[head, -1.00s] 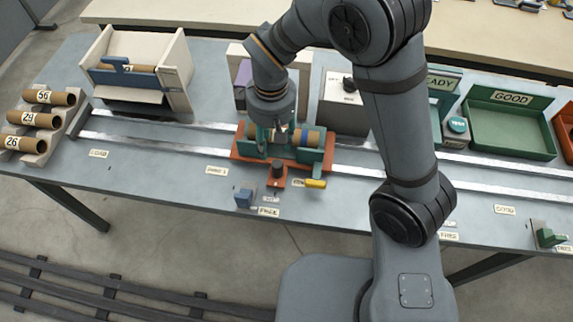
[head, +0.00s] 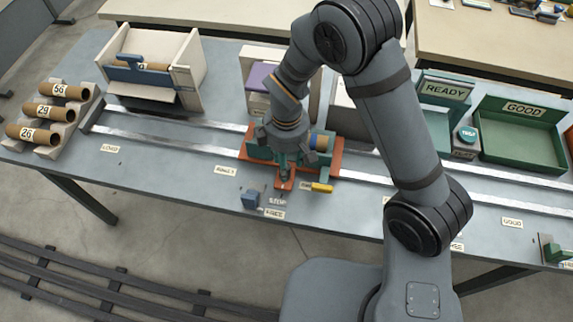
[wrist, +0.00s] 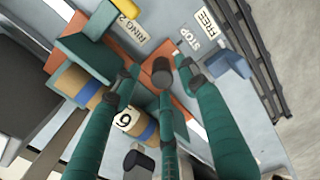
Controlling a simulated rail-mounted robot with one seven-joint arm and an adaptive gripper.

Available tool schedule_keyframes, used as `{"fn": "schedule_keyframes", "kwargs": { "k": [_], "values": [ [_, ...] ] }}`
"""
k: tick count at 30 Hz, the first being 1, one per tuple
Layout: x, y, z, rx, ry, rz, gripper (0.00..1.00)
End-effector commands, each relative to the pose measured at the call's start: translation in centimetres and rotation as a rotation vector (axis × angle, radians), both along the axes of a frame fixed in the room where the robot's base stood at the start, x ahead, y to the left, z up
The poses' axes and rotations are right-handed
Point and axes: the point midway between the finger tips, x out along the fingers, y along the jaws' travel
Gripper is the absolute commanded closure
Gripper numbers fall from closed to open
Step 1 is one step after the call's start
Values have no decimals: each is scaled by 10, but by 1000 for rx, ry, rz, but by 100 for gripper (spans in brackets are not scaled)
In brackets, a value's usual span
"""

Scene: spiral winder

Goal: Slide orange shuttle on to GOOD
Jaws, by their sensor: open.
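The orange shuttle (head: 337,166) sits on the twin rails near the middle of the table, with a blue-banded cardboard tube in its teal cradle. Its front tab (head: 285,181) carries a dark knob, clear in the wrist view (wrist: 162,70). My gripper (head: 285,168) is low over the shuttle's front side. In the wrist view, my open green fingers (wrist: 158,72) spread around the knob; contact cannot be told. The green GOOD tray (head: 520,158) stands at the right behind the rails, and a GOOD label (head: 512,223) lies on the table front at right.
A yellow handle (head: 322,187) is at the shuttle's front right. A blue stop block (head: 250,199) stands by the STOP and FREE labels. A green block (head: 556,252) is at far right. Numbered tubes (head: 55,112) rest at left. My arm hides part of the rails.

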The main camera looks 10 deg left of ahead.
Motion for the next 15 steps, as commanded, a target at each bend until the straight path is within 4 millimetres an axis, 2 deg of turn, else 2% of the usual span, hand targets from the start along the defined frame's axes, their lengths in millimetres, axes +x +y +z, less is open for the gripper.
{"fn": "schedule_keyframes", "kwargs": {
  "k": [6,15],
  "values": [
    [0,0,-19,-1,1,-1,57],
    [0,0,-21,1,-1,-1,57]
  ]
}}
